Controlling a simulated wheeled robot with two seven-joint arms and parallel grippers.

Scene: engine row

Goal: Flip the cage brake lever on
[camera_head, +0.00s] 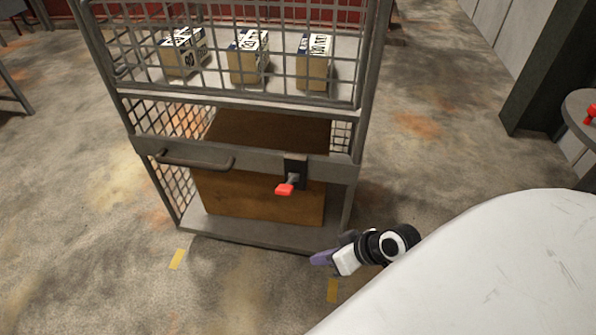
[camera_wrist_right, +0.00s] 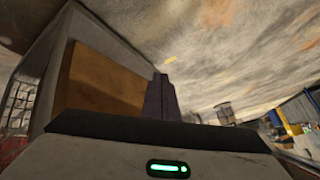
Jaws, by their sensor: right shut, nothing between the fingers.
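The brake lever (camera_head: 286,187) has a red tip and sits on a dark bracket on the cage's front crossbar, to the right of the handle (camera_head: 195,160). The lever's tip sticks out toward me and slightly down. The wire cage (camera_head: 240,105) stands ahead of me. My right gripper (camera_head: 321,258) is low, below and to the right of the lever, near the cage's bottom front corner and apart from the lever. Its purple fingers also show in the right wrist view (camera_wrist_right: 160,98); they are shut and empty. My left gripper is not in view.
Several small boxes (camera_head: 249,56) sit on the cage's upper shelf, and a large brown box (camera_head: 262,195) on its base. A round table (camera_head: 583,112) stands at the far right. Open floor (camera_head: 90,250) lies left of the cage, with yellow tape marks (camera_head: 177,259).

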